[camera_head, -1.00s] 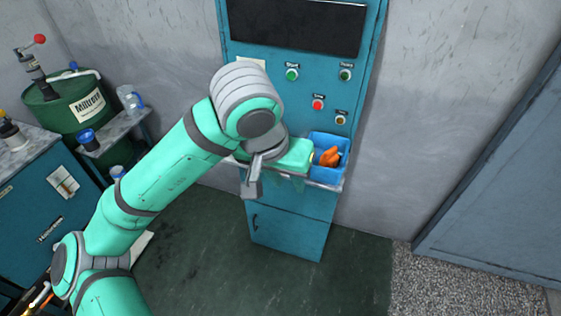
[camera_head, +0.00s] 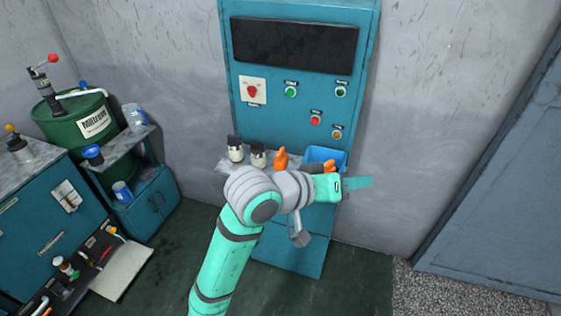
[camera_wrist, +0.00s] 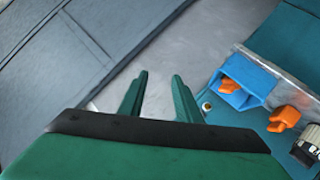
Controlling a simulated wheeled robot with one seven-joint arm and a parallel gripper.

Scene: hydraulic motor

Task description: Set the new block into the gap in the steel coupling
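An orange piece (camera_head: 281,158) stands on the narrow shelf of the teal control cabinet. A second orange piece (camera_head: 329,167) sits in the blue bin (camera_head: 312,153) at the shelf's right end. In the wrist view one orange piece (camera_wrist: 284,119) is on the shelf and the other (camera_wrist: 228,85) is in the blue bin (camera_wrist: 255,77). I cannot tell which is the new block. I cannot make out the steel coupling. My gripper (camera_head: 358,183) points right, in front of the bin. Its two fingers (camera_wrist: 158,95) are apart with nothing between them.
Two dark-capped jars (camera_head: 247,152) stand on the shelf's left. A red rotary switch (camera_head: 252,91) and several buttons are on the cabinet. At left are a green drum (camera_head: 77,115), a workbench (camera_head: 40,215) and an open tool drawer (camera_head: 105,255). The wall right of the cabinet is bare.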

